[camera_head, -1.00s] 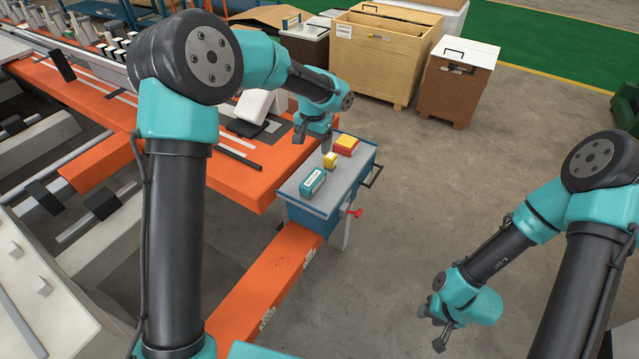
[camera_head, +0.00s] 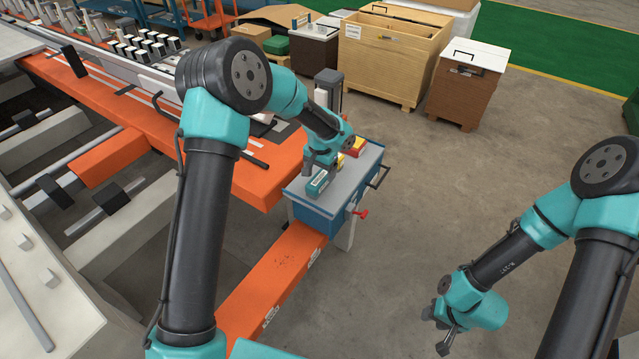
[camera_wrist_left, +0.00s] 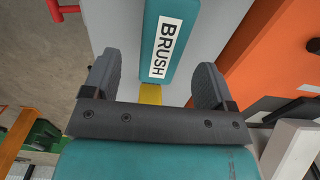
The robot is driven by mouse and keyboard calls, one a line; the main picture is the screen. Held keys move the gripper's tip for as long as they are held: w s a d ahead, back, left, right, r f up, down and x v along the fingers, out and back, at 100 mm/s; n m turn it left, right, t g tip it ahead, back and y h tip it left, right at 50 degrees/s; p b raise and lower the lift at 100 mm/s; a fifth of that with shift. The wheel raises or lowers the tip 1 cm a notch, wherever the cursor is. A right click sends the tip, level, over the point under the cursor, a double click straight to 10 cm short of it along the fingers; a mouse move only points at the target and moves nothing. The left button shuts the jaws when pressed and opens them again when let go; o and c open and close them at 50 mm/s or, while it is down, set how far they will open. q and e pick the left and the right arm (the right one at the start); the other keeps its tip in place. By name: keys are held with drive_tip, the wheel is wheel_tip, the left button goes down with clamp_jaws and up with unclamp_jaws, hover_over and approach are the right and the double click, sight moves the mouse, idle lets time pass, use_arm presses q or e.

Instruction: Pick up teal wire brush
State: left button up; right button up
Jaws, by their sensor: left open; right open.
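The teal wire brush (camera_head: 318,183) is a block with a white label, lying on the grey top of the small blue cabinet (camera_head: 322,208). In the left wrist view its label reads BRUSH (camera_wrist_left: 166,47). My left gripper (camera_head: 320,166) is open just above the brush. In the left wrist view my left gripper's fingers (camera_wrist_left: 158,62) are spread to either side of the brush's near end, with gaps on both sides; the remaining height is hard to tell. My right gripper (camera_head: 444,334) is open and empty over the floor, far to the right.
A yellow item (camera_head: 341,161) is partly hidden behind my left gripper, and a red and yellow box (camera_head: 356,147) lies behind it. The orange bench (camera_head: 255,178) stands left of the cabinet. A red handle (camera_head: 359,212) sticks out on the cabinet's right side.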

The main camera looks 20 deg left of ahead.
sight(319, 178)
use_arm(q)
drive_tip(key=shift+f, duration=0.5)
drive_tip(key=shift+a+f, duration=0.15)
drive_tip(key=shift+f, duration=2.4)
drive_tip(key=c, duration=1.1)
drive_tip(key=shift+r, duration=0.1)
